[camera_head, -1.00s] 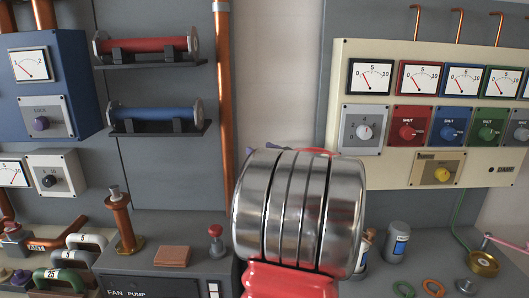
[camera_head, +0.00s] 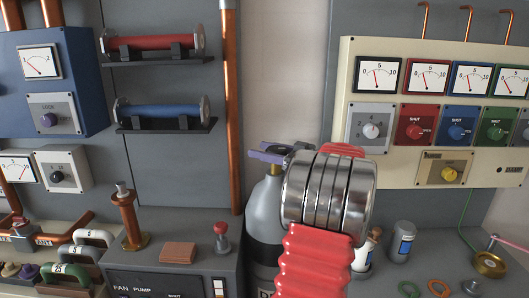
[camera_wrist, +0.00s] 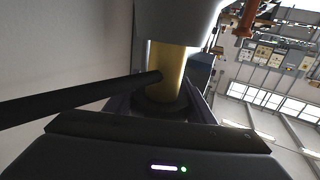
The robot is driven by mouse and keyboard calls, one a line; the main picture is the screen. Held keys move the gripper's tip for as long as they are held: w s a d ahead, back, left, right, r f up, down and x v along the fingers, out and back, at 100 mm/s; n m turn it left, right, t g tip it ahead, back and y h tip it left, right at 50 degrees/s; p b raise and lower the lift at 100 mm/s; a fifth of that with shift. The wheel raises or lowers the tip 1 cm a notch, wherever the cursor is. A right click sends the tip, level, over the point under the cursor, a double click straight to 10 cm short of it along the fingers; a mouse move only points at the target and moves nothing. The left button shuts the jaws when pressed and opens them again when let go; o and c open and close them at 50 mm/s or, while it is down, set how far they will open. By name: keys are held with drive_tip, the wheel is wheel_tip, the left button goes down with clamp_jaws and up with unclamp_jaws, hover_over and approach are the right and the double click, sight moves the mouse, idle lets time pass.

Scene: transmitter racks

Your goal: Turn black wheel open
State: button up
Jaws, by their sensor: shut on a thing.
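My gripper (camera_head: 267,154) has purple jaws, which show at the top of a grey cylinder (camera_head: 265,204), left of my arm's silver joint. In the wrist view my gripper (camera_wrist: 158,114) is shut around a dark round piece, which looks like the black wheel (camera_wrist: 166,105). A brass stem (camera_wrist: 166,72) rises from the dark piece in that view. A black rod (camera_wrist: 80,97) runs from it to the left edge. In the head view the wheel is mostly hidden by the jaws and arm, and its turn angle cannot be told.
A copper pipe (camera_head: 231,110) stands left of the cylinder. A cream panel (camera_head: 420,165) with gauges and knobs is on the right. The pump box (camera_head: 175,262) stands at left front. Small bottles (camera_head: 403,241) stand right of my arm.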

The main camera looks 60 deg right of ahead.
drive_tip(key=shift+r, duration=0.15)
drive_tip(key=o, duration=1)
drive_tip(key=shift+o, duration=0.2)
drive_tip(key=s, duration=1.4)
drive_tip(key=shift+d, duration=0.15)
